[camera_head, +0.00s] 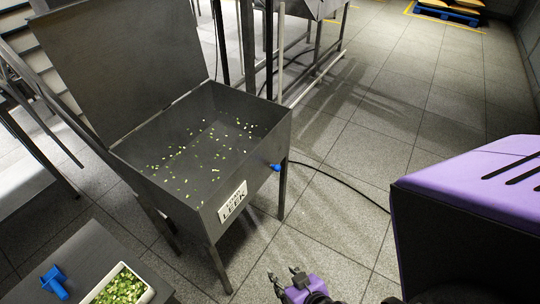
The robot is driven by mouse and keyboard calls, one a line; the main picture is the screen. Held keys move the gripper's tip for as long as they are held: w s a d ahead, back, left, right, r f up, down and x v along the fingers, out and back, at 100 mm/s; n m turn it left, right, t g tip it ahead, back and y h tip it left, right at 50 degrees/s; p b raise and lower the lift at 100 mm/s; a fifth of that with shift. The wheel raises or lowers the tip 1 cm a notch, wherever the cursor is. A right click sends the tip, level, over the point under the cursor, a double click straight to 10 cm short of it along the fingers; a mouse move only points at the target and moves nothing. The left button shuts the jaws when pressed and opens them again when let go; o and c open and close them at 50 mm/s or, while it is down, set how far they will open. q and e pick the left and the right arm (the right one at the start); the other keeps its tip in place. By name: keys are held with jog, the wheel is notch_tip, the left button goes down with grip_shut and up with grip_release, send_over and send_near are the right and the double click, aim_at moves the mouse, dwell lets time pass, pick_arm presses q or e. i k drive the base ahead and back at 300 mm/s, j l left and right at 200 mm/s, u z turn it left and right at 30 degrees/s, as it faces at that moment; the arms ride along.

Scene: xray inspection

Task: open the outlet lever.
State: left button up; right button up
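The grey metal hopper (250,150) stands on legs left of centre with its lid raised. Small green and pale pieces are scattered inside. A label reading "LEEK" (233,202) is on its front. A small blue lever (275,167) sticks out low on the hopper's side, near its right front leg. My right gripper (285,277) is at the bottom edge of the picture, below the lever and well apart from it. Its two dark fingers are spread, with nothing seen between them. My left gripper is not in view.
A dark table (85,257) at bottom left holds a blue scoop-like object (54,281) and a white tray (148,296) of chopped greens. A black cable (345,184) crosses the floor right of the hopper. The tiled floor between gripper and hopper looks clear.

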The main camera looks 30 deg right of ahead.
aim_at(277, 168)
jog(key=l+z, duration=0.2)
jog(key=l, duration=1.05)
